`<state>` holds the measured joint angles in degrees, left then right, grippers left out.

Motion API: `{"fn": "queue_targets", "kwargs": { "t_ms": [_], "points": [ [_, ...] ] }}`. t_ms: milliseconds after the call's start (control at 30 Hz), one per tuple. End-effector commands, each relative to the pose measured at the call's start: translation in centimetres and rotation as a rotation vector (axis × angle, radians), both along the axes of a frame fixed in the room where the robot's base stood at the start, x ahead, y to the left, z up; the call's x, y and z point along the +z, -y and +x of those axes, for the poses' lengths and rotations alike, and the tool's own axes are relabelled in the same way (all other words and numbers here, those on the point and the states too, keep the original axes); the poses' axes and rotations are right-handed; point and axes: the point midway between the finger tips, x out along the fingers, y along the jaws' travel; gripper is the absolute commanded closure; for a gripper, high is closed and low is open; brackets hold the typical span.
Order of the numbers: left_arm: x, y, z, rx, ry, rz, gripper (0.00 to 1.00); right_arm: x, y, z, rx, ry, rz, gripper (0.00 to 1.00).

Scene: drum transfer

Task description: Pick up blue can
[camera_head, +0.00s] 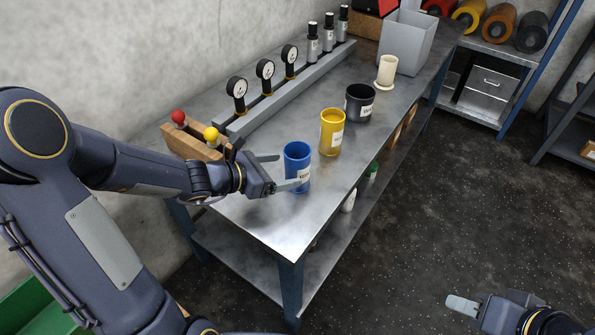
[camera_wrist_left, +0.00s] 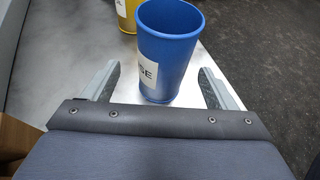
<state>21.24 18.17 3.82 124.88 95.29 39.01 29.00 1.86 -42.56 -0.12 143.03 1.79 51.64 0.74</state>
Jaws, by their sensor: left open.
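The blue can (camera_head: 297,165) stands upright on the metal table, near its front end, with a white label on its side. My left gripper (camera_head: 281,171) is open, with its fingers pointing at the can from the left. In the left wrist view the blue can (camera_wrist_left: 168,50) stands ahead of and between the two open fingers (camera_wrist_left: 160,85), and its lower part reaches close to the gap. I see no grip on it. My right gripper (camera_head: 462,305) is at the lower right over the floor, away from the table; its finger opening is not clear.
A yellow can (camera_head: 331,135) and a black can (camera_head: 358,106) stand behind the blue can along the metal table (camera_head: 262,222). A wooden block with red and yellow knobs (camera_head: 190,142) is beside my left wrist. Gauges (camera_head: 265,72) line the wall side.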

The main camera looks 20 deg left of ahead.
Motion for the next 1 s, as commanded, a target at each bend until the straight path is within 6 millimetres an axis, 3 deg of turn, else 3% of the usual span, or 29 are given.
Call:
{"fn": "queue_targets", "kwargs": {
  "t_ms": [333,667,1000],
  "points": [
    [-2.2,3.1,3.0,-0.005,0.001,0.002,0.21,-0.7,0.0,0.0,0.000,0.000,0.000,0.64],
    [-2.4,3.5,3.5,-0.003,0.003,0.004,0.21,-0.7,0.0,0.0,0.000,0.000,0.000,0.64],
    [-2.4,3.5,3.5,-0.004,0.003,0.004,0.65,-0.7,0.0,0.0,0.000,0.000,0.000,0.64]
  ]
}}
